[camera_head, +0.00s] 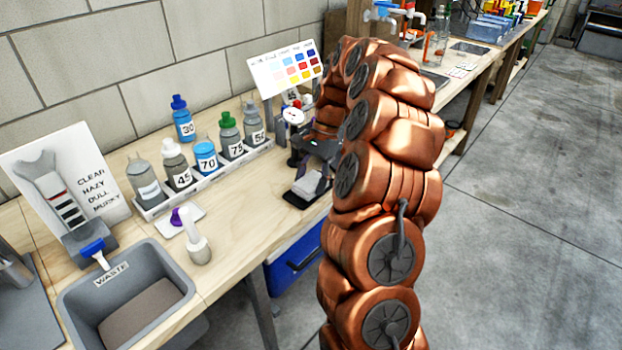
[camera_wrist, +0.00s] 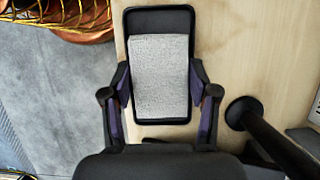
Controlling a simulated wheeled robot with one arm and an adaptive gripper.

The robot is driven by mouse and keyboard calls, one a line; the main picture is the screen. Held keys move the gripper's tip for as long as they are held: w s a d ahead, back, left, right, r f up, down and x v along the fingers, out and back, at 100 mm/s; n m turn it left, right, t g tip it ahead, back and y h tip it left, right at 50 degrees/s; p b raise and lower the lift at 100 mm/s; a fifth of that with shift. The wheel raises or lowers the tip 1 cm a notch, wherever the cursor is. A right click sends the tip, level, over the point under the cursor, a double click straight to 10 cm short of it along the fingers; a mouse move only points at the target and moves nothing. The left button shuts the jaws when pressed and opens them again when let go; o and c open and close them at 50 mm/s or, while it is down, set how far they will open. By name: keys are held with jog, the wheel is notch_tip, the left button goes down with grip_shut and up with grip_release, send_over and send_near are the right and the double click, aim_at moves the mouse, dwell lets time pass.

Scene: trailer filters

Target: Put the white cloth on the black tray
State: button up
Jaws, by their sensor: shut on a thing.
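The white cloth (camera_wrist: 160,75) is a pale, textured rectangular block in the wrist view, lying within the outline of the black tray (camera_wrist: 160,20). My gripper (camera_wrist: 160,88) has one finger at each long side of the cloth and is shut on it. In the head view the cloth (camera_head: 309,186) shows under my gripper (camera_head: 316,172), over the dark tray (camera_head: 293,200) near the bench's front edge. I cannot tell whether the cloth rests on the tray or hangs slightly above it.
A rack of numbered bottles (camera_head: 206,170) stands left of my arm. A colour chart (camera_head: 286,70) stands behind. A grey waste bin (camera_head: 128,300) is at front left. A dark post (camera_wrist: 270,135) stands right of my gripper in the wrist view.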

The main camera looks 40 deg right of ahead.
aim_at(320, 174)
jog(key=shift+f, duration=0.15)
jog(key=o, duration=1.1)
jog(key=v, duration=0.9)
jog(key=shift+p+v, duration=1.2)
jog(key=shift+v, duration=0.5)
